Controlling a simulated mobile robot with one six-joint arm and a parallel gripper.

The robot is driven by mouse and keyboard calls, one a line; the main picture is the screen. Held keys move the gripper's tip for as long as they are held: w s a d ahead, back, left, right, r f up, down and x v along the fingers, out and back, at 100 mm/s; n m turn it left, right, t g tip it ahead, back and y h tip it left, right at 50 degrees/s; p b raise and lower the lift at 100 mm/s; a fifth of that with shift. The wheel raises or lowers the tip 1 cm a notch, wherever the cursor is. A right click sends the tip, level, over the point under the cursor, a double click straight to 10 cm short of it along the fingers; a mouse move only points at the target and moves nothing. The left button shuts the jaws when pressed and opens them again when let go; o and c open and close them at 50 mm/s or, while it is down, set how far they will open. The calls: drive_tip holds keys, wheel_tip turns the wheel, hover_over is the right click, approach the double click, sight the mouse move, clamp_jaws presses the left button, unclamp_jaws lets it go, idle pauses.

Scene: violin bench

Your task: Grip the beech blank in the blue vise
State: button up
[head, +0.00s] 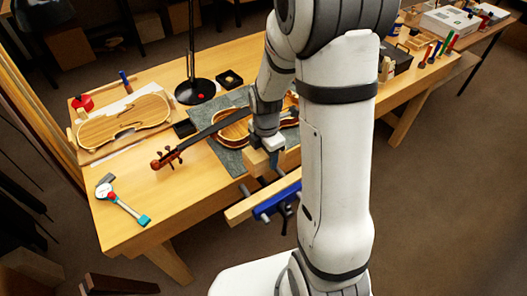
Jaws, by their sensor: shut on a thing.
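The blue vise (279,199) is mounted on the near edge of the bench, with a long pale wooden jaw (240,211) along it. My gripper (273,158) points down just above the vise, at the bench edge. It is shut on the beech blank (257,163), a pale wooden block that shows to the left of the dark fingers. My arm hides the right part of the blank and the right end of the vise. I cannot tell whether the blank's lower end is between the jaws or above them.
A violin (231,131) lies on a grey mat (228,158) close behind my gripper, its neck pointing left. A violin plate (125,122), a black lamp base (195,91) and a caliper-like tool (122,204) are on the bench (160,214). The bench's front left is mostly clear.

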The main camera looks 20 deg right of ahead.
drive_tip(key=shift+f+b, duration=2.45)
drive_tip(key=shift+f, duration=0.45)
drive_tip(key=shift+f+b, duration=1.25)
drive_tip(key=shift+f, duration=0.1)
drive_tip(key=shift+r, duration=0.15)
drive_tip(key=shift+r+p, duration=0.8)
drive_tip(key=shift+r, duration=0.2)
drive_tip(key=shift+f+b, duration=1.05)
drive_tip(key=shift+f, duration=0.05)
idle(0.9)
drive_tip(key=o, duration=1.3)
drive_tip(key=shift+r, duration=0.1)
drive_tip(key=shift+c, duration=0.2)
